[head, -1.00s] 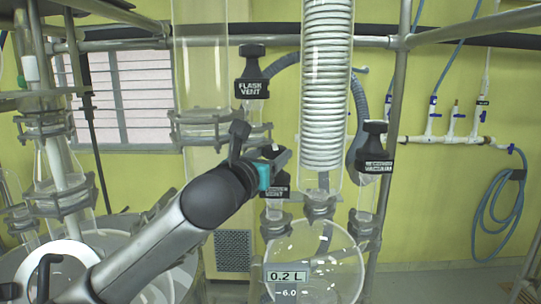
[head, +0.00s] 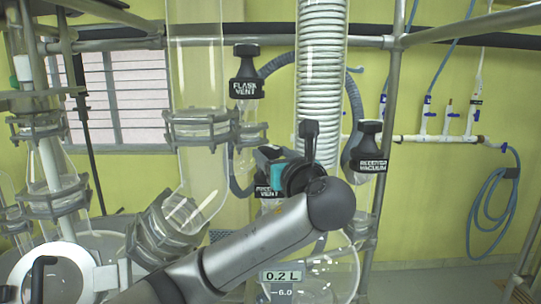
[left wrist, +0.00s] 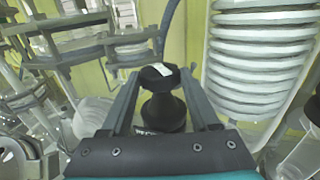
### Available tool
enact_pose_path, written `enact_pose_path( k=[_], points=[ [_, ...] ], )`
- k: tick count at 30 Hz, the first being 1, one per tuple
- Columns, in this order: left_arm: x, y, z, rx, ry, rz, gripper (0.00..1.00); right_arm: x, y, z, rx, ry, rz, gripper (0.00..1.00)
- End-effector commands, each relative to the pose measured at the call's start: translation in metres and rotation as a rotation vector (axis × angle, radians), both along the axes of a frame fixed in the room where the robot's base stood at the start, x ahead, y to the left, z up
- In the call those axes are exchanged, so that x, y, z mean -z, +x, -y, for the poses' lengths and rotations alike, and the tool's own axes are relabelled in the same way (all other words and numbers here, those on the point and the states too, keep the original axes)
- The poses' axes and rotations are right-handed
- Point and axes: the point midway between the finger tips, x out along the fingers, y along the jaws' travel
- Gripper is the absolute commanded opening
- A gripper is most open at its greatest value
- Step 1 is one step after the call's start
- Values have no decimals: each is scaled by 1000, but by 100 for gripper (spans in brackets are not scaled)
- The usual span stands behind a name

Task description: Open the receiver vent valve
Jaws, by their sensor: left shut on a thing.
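The receiver vent valve (head: 268,192) is a black valve with a white-lettered label, partly hidden behind my gripper in the head view. It stands above the glass receiver (head: 335,262), left of the white coil. My left gripper (head: 266,158) is at the valve's top, with my wrist to its right. In the left wrist view, the valve's black knob (left wrist: 160,76), with a white mark on top, sits between the two fingers of my left gripper (left wrist: 158,80). The gripper is shut on this knob. My right gripper is in neither view.
The flask vent valve (head: 246,80) is above and left of my gripper. The receiver vacuum valve (head: 369,150) is to the right. The glass coil condenser (head: 321,80) stands close behind my wrist. Metal frame posts (head: 393,120) and glass vessels crowd both sides.

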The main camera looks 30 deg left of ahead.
Motion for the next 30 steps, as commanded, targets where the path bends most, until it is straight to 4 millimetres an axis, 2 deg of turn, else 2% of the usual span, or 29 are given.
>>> enact_pose_path(
  k=[12, 30],
  points=[
    [0, 5, 3, -227, -2, 0, 6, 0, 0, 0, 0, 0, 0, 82],
    [1, 6, 3, -272, -2, 0, 6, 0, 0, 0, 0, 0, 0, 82]
  ],
)
